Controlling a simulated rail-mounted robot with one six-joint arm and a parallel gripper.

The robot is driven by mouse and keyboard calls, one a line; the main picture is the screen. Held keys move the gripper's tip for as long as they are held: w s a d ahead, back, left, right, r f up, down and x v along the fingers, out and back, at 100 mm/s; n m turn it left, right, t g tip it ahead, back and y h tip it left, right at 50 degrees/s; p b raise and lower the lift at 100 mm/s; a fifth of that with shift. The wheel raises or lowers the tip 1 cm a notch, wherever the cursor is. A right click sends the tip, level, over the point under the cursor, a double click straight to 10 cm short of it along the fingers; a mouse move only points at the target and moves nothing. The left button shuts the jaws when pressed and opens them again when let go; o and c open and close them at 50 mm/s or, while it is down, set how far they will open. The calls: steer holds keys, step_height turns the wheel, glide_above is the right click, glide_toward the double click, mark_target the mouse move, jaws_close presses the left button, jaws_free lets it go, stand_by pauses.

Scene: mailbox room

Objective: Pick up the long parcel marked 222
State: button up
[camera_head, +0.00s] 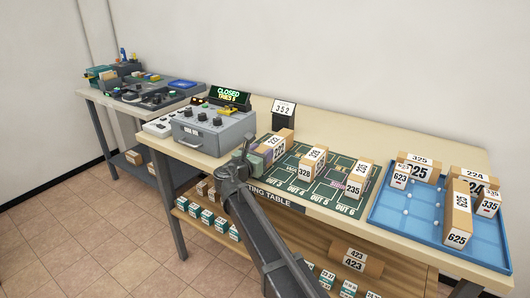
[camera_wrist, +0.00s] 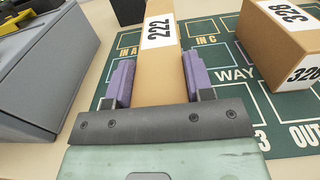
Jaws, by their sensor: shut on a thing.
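The long parcel marked 222 (camera_wrist: 157,85) is a brown box with a white label, lying between the two purple fingers of my gripper (camera_wrist: 156,68) in the wrist view. The fingers are shut on its sides. In the head view the parcel (camera_head: 284,137) is at the left end of the green sorting mat (camera_head: 330,187), partly hidden by my gripper (camera_head: 266,153). I cannot tell whether it touches the mat.
Parcel 328 (camera_head: 312,162) and parcel 235 (camera_head: 358,181) stand on the mat to the right. A grey control box (camera_head: 215,130) is close on the left. A blue tray (camera_head: 420,228) with several parcels is at far right. A 352 sign (camera_head: 284,110) stands behind.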

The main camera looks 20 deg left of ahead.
step_height(320, 180, up, 20)
steer(key=p, duration=1.9)
steer(key=shift+f, duration=0.1)
